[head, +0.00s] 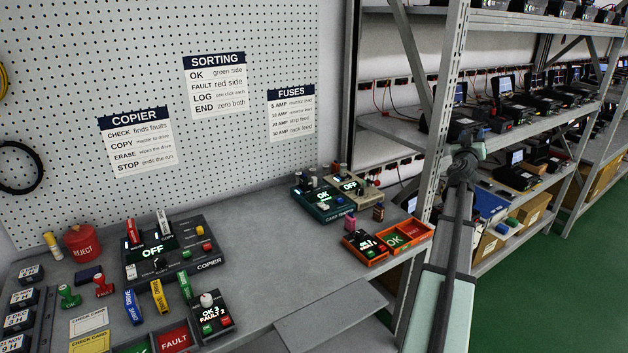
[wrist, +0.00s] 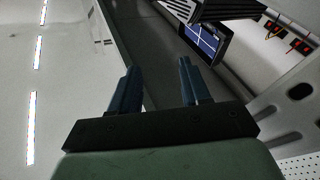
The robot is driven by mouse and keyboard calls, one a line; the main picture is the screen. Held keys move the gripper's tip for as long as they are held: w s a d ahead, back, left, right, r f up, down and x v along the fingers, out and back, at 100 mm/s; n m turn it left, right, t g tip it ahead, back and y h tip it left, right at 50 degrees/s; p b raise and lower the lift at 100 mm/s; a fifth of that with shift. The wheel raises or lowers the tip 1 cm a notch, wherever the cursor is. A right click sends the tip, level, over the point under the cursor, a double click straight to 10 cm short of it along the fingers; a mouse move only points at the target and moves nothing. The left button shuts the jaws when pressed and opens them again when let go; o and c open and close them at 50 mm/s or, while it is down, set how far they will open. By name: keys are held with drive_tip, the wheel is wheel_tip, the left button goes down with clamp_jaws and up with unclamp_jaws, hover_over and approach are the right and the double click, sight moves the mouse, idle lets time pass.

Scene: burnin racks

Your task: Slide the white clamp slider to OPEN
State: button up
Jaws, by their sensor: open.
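I cannot make out a white clamp slider or an OPEN mark for certain in the head view. The devices on the bench are a dark copier box (head: 205,248) at left, a teal card device (head: 325,212) at the back, and a beige device (head: 368,193) beside it; both the copier and the beige device show OFF. Small parts on them are too small to read. My gripper (wrist: 158,85) is open and empty in the wrist view, its two blue-grey fingers apart. It is raised, away from the bench devices.
A metal rack post (head: 440,130) and shelves (head: 520,20) stand close around my arm. An orange tray (head: 407,236) and a small counter device (head: 212,314) are on the bench. A red reject pot (head: 82,243) stands far left. The bench middle (head: 275,255) is clear.

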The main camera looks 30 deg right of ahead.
drive_tip(key=a+r+g+h, duration=0.1)
drive_tip(key=a+r+h, duration=0.3)
drive_tip(key=r, duration=0.8)
drive_tip(key=a+r+n+h, duration=0.1)
drive_tip(key=a+r, duration=0.5)
drive_tip(key=r, duration=0.6)
drive_tip(key=a+r+g+h, duration=0.1)
drive_tip(key=a+r+h, duration=0.3)
drive_tip(key=r, duration=0.8)
drive_tip(key=w+a+f+n+t+y, duration=0.2)
drive_tip(key=w+f+n+t+y, duration=0.25)
drive_tip(key=w, duration=0.55)
drive_tip(key=w+a+f+n+t+y, duration=0.1)
drive_tip(key=w+f+t+y, duration=0.3)
drive_tip(key=w+y, duration=0.45)
drive_tip(key=m+g+y, duration=1)
drive_tip(key=g, duration=0.1)
hover_over(314, 178)
drive_tip(key=w, duration=0.2)
wheel_tip(314, 178, down, 33)
drive_tip(key=a+f+m+g, duration=0.1)
drive_tip(key=f+m, duration=0.1)
drive_tip(key=s+a+f+m+g, duration=0.1)
drive_tip(key=a+m+g, duration=0.1)
drive_tip(key=a+f+m+g, duration=0.2)
drive_tip(key=shift+s+f, duration=0.3)
drive_tip(key=x, duration=1.3)
drive_tip(key=shift+d, duration=0.25)
